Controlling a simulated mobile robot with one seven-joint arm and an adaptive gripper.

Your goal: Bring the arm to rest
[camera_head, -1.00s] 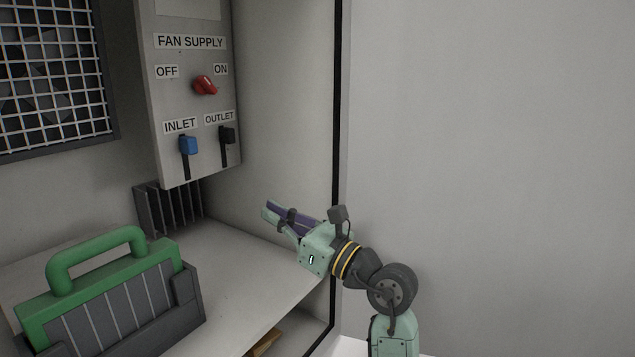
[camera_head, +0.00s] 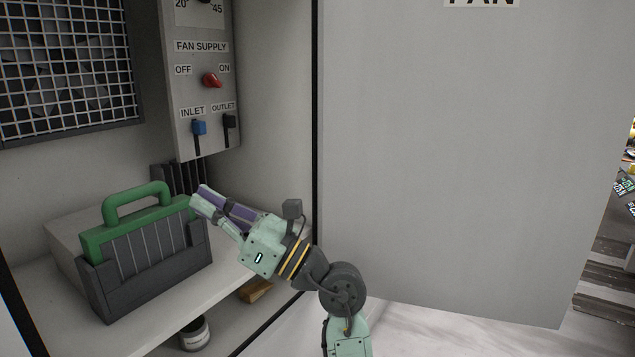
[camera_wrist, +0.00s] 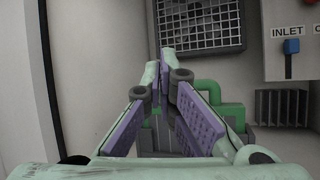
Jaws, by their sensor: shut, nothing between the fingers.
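My gripper (camera_head: 200,199) is pale green with purple finger pads. In the head view it is in front of the open cabinet, pointing up and left, its fingertips overlapping the right end of the green-handled filter cartridge (camera_head: 136,222) in the picture. I cannot tell whether they touch. In the wrist view the gripper (camera_wrist: 166,62) has its fingertips together with nothing between them. The green handle (camera_wrist: 207,95) shows behind the fingers there, partly hidden by them.
A panel carries a red fan supply knob (camera_head: 211,80), a blue inlet slider (camera_head: 199,128) and a black outlet slider (camera_head: 230,121). The fan grille (camera_head: 65,70) is upper left. An open door (camera_head: 450,160) stands at right.

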